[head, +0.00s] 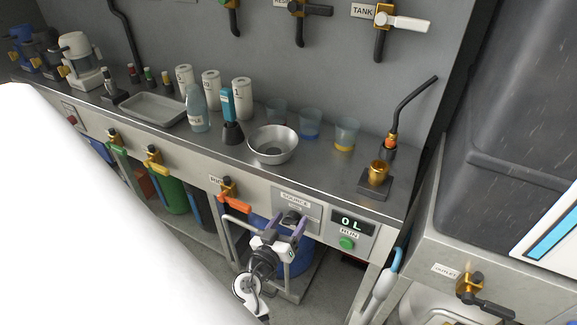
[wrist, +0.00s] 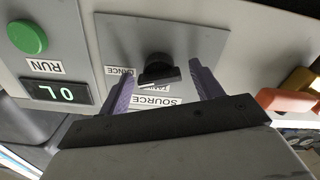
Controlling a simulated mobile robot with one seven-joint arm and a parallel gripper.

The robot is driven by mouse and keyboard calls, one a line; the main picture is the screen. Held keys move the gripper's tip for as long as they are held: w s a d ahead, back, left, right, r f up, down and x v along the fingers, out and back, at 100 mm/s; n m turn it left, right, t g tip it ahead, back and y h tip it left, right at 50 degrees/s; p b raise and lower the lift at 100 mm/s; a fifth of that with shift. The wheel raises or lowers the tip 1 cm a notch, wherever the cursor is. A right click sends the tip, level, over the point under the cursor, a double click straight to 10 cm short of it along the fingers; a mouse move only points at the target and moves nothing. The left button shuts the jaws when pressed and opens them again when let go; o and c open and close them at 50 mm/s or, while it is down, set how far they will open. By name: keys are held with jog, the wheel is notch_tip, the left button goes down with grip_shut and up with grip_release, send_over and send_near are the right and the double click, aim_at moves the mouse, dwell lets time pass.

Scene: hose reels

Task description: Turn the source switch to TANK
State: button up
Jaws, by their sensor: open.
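The source switch is a black knob (wrist: 158,70) on a grey panel (wrist: 118,32) marked SOURCE. In the wrist view its bar lies roughly across the picture. Small labels sit beside and below it; their words are hard to read. In the head view the knob (head: 291,217) is small, on the front of the counter. My gripper (head: 286,233) is in front of the panel, open, with its two purple fingers pointing at it. In the wrist view the fingers are on either side of the knob, with a visible gap on both sides.
A green RUN button (wrist: 27,37) and a display (wrist: 60,92) reading 0 L are beside the panel. An orange valve handle (head: 234,203) is on the other side. A steel bowl (head: 273,144) and cups stand on the counter (head: 330,192). A TANK-labelled valve (head: 400,22) is on the wall.

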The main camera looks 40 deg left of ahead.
jog(key=shift+c, duration=0.5)
jog(key=c, duration=0.9)
jog(key=shift+n, duration=0.4)
jog(key=n, duration=0.2)
jog(key=shift+n, duration=0.4)
jog(key=n, duration=0.3)
jog(key=shift+n+p, duration=0.3)
jog(key=shift+p, duration=0.1)
jog(key=n+p, duration=0.1)
jog(key=n, duration=0.3)
jog(key=shift+a, duration=0.1)
jog(key=shift+f+n+p, duration=0.15)
jog(key=shift+n+p, duration=0.6)
jog(key=shift+n, duration=0.85)
